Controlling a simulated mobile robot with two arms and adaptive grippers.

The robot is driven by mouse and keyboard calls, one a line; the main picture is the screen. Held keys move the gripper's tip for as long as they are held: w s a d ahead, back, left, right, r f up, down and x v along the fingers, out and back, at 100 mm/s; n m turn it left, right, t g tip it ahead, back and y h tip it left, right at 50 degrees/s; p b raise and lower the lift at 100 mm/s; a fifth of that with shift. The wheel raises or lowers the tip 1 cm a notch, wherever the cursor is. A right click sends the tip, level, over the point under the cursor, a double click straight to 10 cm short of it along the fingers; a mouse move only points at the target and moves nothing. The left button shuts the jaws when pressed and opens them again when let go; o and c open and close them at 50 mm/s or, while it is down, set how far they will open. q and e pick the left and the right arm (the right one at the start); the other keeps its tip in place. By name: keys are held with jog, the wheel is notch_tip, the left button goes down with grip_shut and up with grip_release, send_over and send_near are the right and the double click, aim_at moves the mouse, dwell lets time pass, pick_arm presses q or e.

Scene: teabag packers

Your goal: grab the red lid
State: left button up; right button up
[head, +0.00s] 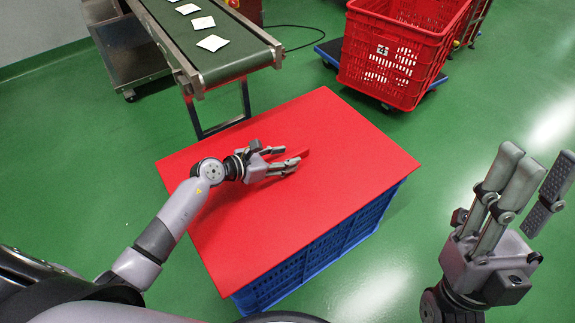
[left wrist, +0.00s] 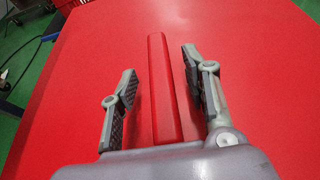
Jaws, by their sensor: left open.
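The red lid (head: 335,130) is a flat board lying on a blue crate (head: 328,243). A raised red bar-shaped handle (left wrist: 166,90) stands on the lid. In the head view only a small end of the handle (head: 305,154) shows past my fingers. My left gripper (head: 290,156) is low over the middle of the lid, open. In the left wrist view the handle lies between the two fingers of my left gripper (left wrist: 160,65), with a gap on each side. My right gripper (head: 535,180) is open and empty, off to the right of the lid.
A conveyor (head: 225,60) with several white packets (head: 212,43) stands at the back left. A red basket (head: 395,52) stands on a blue dolly at the back right. A metal cabinet (head: 125,50) is at the far left. Green floor is free around the crate's right side.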

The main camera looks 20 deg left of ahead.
pick_arm(q)
grip_shut()
dwell(0.6)
dwell(0.3)
jog(key=shift+r, duration=0.1)
